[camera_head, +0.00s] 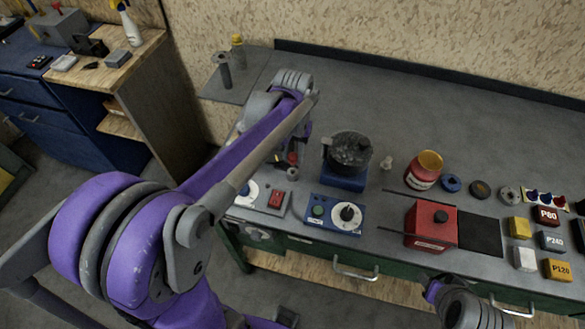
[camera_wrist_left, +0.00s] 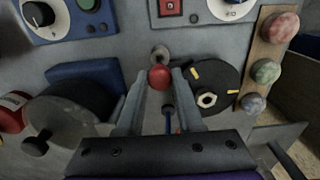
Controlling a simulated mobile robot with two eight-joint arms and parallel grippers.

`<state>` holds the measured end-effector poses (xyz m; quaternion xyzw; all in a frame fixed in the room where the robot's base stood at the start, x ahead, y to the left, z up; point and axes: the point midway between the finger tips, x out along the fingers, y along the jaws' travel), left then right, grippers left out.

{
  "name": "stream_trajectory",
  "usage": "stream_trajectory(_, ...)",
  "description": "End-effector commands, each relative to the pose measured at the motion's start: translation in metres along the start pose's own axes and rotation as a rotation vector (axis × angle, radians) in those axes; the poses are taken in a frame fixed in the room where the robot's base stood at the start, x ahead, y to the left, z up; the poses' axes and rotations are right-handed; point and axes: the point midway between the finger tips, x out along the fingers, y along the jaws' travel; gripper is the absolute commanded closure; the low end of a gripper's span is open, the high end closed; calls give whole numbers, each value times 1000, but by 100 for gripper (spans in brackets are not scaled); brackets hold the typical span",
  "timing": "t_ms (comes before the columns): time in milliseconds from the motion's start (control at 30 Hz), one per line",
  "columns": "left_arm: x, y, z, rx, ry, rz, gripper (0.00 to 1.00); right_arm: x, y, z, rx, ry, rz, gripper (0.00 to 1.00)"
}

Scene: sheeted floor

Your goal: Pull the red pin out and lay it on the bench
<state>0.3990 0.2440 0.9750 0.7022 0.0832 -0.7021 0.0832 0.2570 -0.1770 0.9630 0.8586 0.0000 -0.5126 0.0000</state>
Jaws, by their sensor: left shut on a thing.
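The red pin (camera_wrist_left: 160,77) shows as a round red knob between the fingertips of my left gripper (camera_wrist_left: 160,88) in the left wrist view. The fingers are closed on it from both sides. In the head view the red knob (camera_head: 292,158) shows below the end of my left arm, over the grey bench (camera_head: 400,125). A small grey round fitting (camera_wrist_left: 159,54) with a dark centre lies just beyond the knob in the wrist view. The pin's shaft is hidden, so I cannot tell whether it is in the fitting. My right gripper's fingers are not visible.
A blue control box with a knob (camera_head: 333,213), a red switch box (camera_head: 276,198) and a black round machine on a blue base (camera_head: 347,152) stand close by. A red box (camera_head: 430,225) and several blocks are at the right. The bench's back middle is clear.

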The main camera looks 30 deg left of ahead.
Motion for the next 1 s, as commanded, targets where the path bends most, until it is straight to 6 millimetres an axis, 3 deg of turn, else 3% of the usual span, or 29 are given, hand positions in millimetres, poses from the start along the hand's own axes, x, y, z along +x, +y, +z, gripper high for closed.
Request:
stream_trajectory(333,-3,0,0,0,0,0,100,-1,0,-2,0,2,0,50)
stream_trajectory(1000,-40,0,0,0,1,0,100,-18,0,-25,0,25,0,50)
